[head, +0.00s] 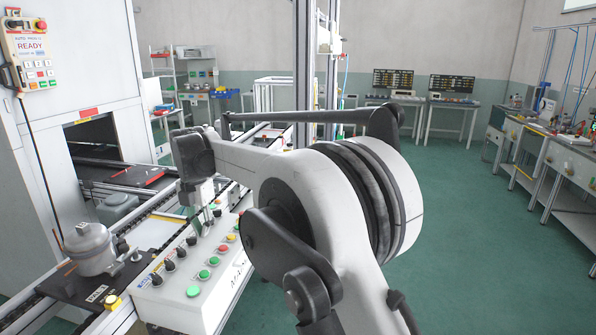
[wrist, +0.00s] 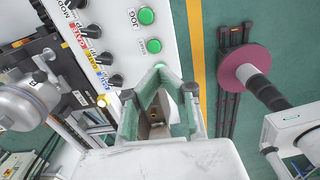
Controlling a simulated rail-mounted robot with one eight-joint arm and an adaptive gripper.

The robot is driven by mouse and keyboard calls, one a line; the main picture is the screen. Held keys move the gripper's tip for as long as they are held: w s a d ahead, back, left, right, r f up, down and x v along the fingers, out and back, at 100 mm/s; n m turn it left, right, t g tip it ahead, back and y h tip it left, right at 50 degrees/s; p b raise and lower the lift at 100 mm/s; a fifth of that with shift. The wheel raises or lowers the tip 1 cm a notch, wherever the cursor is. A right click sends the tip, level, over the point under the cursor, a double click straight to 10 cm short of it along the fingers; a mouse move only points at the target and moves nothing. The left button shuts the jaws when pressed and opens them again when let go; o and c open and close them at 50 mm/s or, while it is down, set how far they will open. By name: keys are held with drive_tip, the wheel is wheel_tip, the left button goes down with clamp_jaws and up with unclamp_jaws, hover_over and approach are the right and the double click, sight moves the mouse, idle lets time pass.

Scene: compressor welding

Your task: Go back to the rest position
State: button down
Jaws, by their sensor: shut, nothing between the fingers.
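My gripper (head: 206,216) points down just above the white control panel (head: 205,290) in the head view, partly hidden by my own arm. In the wrist view my gripper (wrist: 160,78) has its fingers meeting at the tips, with nothing held. The fingertips are beside a green button on the panel (wrist: 112,30); I cannot tell whether they touch it. The panel carries green, red and yellow buttons and several black knobs (head: 157,279).
A grey compressor (head: 92,250) sits on a dark pallet on the conveyor, left of the panel. A white machine cabinet (head: 90,60) with an opening stands behind it. Workbenches (head: 560,160) line the right side. The green floor (head: 470,250) at right is clear.

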drive_tip(key=s+d+r+m+t+b, duration=0.1)
drive_tip(key=s+d+r+m, duration=0.3)
drive_tip(key=d, duration=0.6)
drive_tip(key=s+d+r+m+t+y, duration=0.1)
drive_tip(key=d+r+m, duration=0.2)
drive_tip(key=d+m, duration=0.5)
drive_tip(key=s+d+r+m+t+b, duration=0.1)
drive_tip(key=s+d+r+m, duration=0.15)
drive_tip(key=d, duration=0.95)
drive_tip(key=s+d+f+m+t, duration=0.1)
drive_tip(key=s+d+f+m, duration=0.2)
drive_tip(key=s+d+m, duration=0.3)
drive_tip(key=s+d+f+m+t+b, duration=0.1)
drive_tip(key=s+d+f+m, duration=0.3)
drive_tip(key=s+d+m, duration=0.2)
drive_tip(key=s+d+f+m+t+h, duration=0.1)
drive_tip(key=s+d+f+m, duration=0.2)
drive_tip(key=s+d+m, duration=0.4)
drive_tip(key=s+d, duration=0.3)
drive_tip(key=shift+s+f+t, duration=0.3)
drive_tip(key=shift+f+t, duration=0.05)
drive_tip(key=shift+t, duration=0.05)
